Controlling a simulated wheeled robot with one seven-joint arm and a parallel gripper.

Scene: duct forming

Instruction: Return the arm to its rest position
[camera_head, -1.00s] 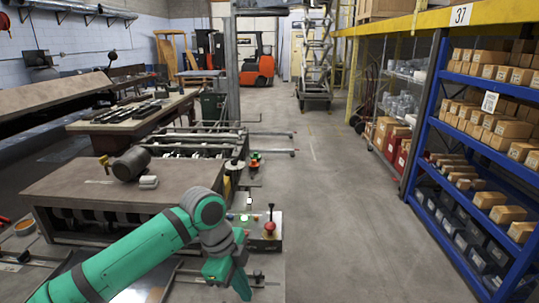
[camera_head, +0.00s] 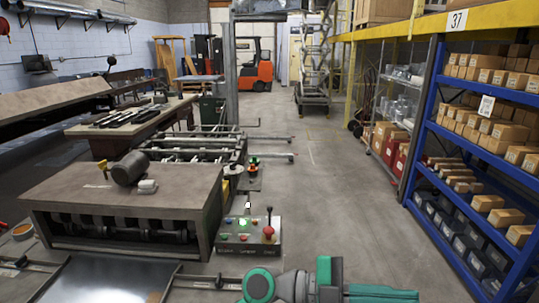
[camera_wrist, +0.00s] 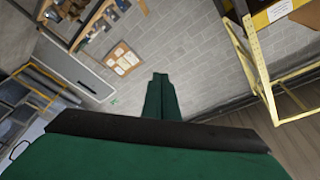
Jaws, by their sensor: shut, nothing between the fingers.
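My gripper (camera_wrist: 160,80) shows in the wrist view. Its two green fingers lie together with nothing between them, and open air and a block wall are beyond. In the head view my green and grey arm (camera_head: 300,287) lies low along the bottom edge, right of centre, and is cut off by the frame. The fingers cannot be made out in the head view.
A control box (camera_head: 249,237) with a red knob and lit green button stands just beyond the arm. A forming machine (camera_head: 125,195) and a metal sheet (camera_head: 115,280) are at left. Blue shelving (camera_head: 428,120) with boxes stands right. The aisle floor (camera_head: 330,190) is clear.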

